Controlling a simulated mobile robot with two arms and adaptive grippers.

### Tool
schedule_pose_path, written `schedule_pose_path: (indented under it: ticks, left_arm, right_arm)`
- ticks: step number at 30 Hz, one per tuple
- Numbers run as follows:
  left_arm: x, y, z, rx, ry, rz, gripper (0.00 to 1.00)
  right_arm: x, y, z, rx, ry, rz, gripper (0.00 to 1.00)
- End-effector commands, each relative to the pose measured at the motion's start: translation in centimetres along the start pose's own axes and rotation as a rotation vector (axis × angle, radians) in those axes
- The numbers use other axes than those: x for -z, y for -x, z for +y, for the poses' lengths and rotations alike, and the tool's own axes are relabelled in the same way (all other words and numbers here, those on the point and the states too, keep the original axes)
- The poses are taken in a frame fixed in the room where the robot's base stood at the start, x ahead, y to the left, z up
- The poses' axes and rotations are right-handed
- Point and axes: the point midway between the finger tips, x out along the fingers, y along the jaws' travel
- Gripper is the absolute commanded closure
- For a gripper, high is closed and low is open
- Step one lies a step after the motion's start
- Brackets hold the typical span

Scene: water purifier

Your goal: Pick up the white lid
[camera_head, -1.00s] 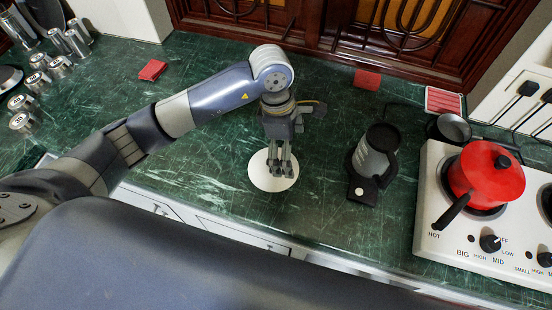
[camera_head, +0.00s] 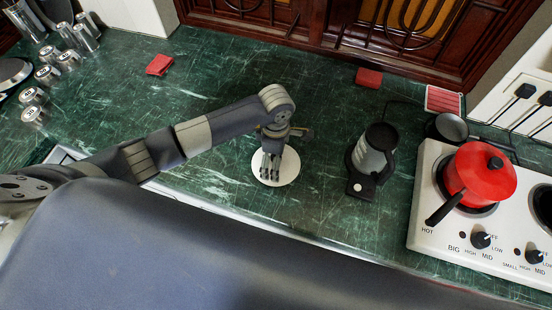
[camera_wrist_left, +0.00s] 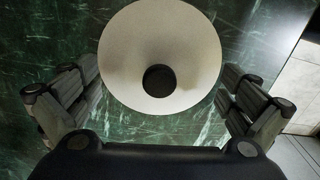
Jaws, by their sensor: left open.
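The white lid (camera_head: 288,172) is a round disc lying on the green marble counter near its front edge. In the left wrist view the lid (camera_wrist_left: 190,90) shows a dark round knob (camera_wrist_left: 159,81) at its middle. My left gripper (camera_head: 270,176) points down over the lid in the head view and hides part of it. In the left wrist view its two fingers (camera_wrist_left: 158,105) are spread wide, one on each side of the lid, with nothing held between them. I cannot tell whether the fingertips touch the lid. My right gripper is not in view.
A dark jug on a base (camera_head: 373,158) stands right of the lid. Farther right is a white stove (camera_head: 425,215) with a red pot (camera_head: 480,178). Several metal cups (camera_head: 68,60) stand at the far left. Red blocks (camera_head: 160,65) lie toward the back. The counter around the lid is clear.

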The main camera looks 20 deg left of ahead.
Motion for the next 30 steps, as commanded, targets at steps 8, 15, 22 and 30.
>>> schedule_pose_path:
  ticks: [8,15,22,30]
  left_arm:
    - [-0.03,-0.47,0.03,-0.001,-0.001,-0.001,0.0]
    - [-0.02,-0.44,0.02,-0.001,0.0,-0.001,0.52]
    - [0.07,-0.72,-0.15,0.003,0.0,0.002,0.94]
    - [0.17,-1.03,-0.36,0.008,-0.001,0.006,0.94]
  right_arm:
    - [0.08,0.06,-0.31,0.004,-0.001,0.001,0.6]
    - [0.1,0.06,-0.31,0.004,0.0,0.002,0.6]
    - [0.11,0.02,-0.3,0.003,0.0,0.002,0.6]
    - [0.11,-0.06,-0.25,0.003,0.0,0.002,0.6]
